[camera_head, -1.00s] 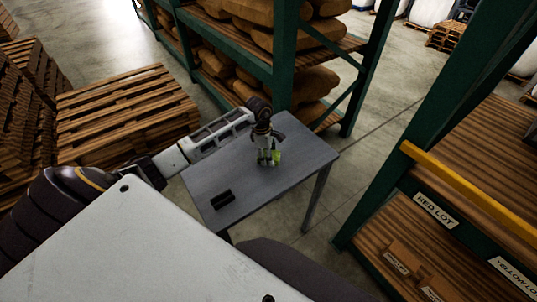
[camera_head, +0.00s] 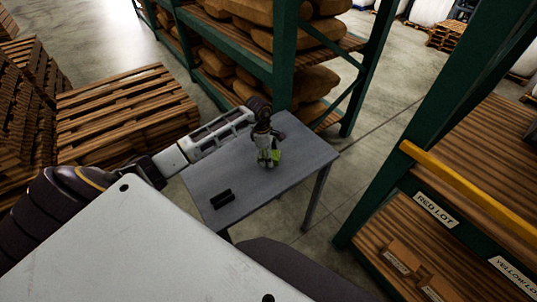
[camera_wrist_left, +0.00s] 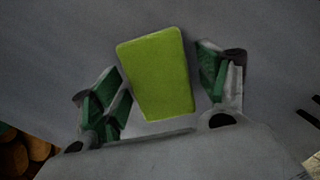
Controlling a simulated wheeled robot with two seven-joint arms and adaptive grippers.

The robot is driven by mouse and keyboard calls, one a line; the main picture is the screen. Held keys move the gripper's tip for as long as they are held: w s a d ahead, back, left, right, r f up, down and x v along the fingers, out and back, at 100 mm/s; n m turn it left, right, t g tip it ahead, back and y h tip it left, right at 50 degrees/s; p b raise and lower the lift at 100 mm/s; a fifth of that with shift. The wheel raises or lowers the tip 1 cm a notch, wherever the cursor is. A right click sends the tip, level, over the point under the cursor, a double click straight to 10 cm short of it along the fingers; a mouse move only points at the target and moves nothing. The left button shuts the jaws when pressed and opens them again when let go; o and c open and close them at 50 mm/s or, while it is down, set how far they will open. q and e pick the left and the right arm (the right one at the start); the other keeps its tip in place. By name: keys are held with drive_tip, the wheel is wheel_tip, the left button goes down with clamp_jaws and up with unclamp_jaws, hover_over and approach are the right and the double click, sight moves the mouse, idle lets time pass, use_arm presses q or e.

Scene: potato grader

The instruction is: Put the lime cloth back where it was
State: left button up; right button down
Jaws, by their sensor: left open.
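The lime cloth (camera_wrist_left: 158,75) is a flat, bright green rectangle, slightly tilted, on the grey table (camera_head: 215,188). My left gripper (camera_head: 268,160) points down over the table and partly covers the cloth in the head view. In the left wrist view the open left gripper (camera_wrist_left: 165,88) has one finger on each side of the cloth, with a visible gap on both sides. I cannot tell how high the fingertips are above the table. My right gripper is not in view.
A small black object (camera_head: 222,199) lies near the table's front left corner. A stack of wooden pallets (camera_head: 125,115) stands left of the table. Green racks with sacks (camera_head: 300,85) stand behind it, and a labelled shelf (camera_head: 435,208) at the right. The table's right part is clear.

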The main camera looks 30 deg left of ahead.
use_arm(q)
drive_tip(key=shift+a+r, duration=0.15)
drive_tip(key=shift+r, duration=0.6)
wheel_tip(320, 180, up, 10)
drive_tip(key=a+b, duration=0.1)
drive_tip(key=b, duration=0.1)
drive_tip(key=shift+s+a+r, duration=0.2)
drive_tip(key=shift+s+r, duration=0.05)
drive_tip(key=shift+s, duration=0.1)
